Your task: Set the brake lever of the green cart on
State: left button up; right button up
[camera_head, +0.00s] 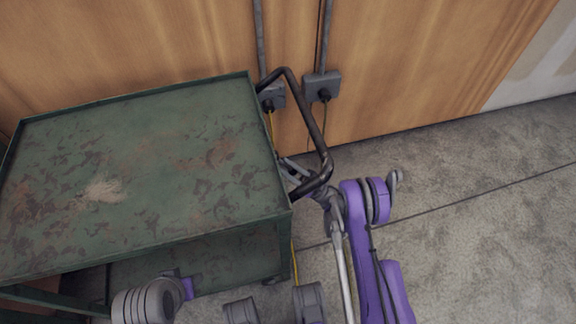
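The green cart (150,160) fills the left of the head view, with a rust-worn flat top and a lower shelf (200,268). Its dark bent handle (318,140) sticks out from the right end of the top. My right gripper (318,196) is at the lower end of this handle, close beside the cart's right edge. Its fingers are small and partly hidden, so I cannot tell how far they are open. A small grey piece (290,168) shows inside the handle; I cannot tell whether it is the brake lever. My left gripper is not in view.
A wooden wall (420,60) stands close behind the cart. Two grey socket boxes (321,86) with conduits and hanging cables sit on it, near the handle. The concrete floor (490,220) on the right is clear.

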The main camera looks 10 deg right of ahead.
jog(key=shift+o, duration=1)
jog(key=shift+w+a+f, duration=0.1)
jog(key=shift+w+f, duration=0.1)
jog(key=shift+w, duration=0.2)
jog(key=shift+s+d+f, duration=0.15)
jog(key=shift+s+d, duration=0.05)
jog(key=shift+d, duration=0.1)
jog(key=p+v, duration=0.1)
jog(key=v, duration=0.9)
jog(key=shift+p, duration=0.3)
jog(key=shift+d+f, duration=0.1)
